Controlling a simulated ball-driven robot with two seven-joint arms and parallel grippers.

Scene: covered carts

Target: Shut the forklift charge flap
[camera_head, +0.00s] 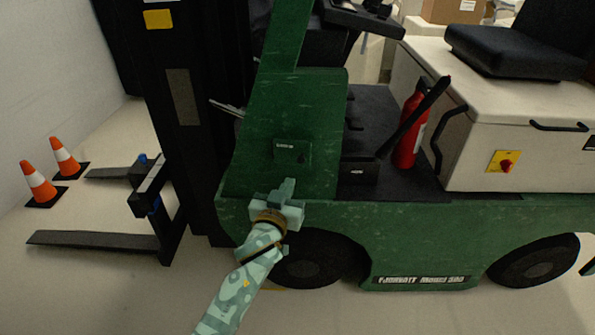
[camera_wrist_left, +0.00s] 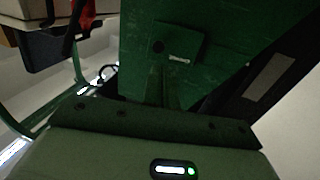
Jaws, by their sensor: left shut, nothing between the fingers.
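The charge flap (camera_head: 291,152) is a small dark green panel with a pale label on the forklift's green front body (camera_head: 325,100). It also shows in the left wrist view (camera_wrist_left: 178,46), with a dark round spot on it. It lies close to the body, but I cannot tell whether it is fully flush. My left gripper (camera_head: 287,187) is shut and empty, just below the flap, pointing up toward it. Its fingers (camera_wrist_left: 168,92) show below the flap in the left wrist view, apart from it. My right gripper is not in view.
The black mast (camera_head: 185,100) rises left of the flap, with forks (camera_head: 95,240) low in front. Two orange cones (camera_head: 38,183) stand at the far left. A red extinguisher (camera_head: 410,130) and black seat (camera_head: 520,45) are to the right. Floor in front is clear.

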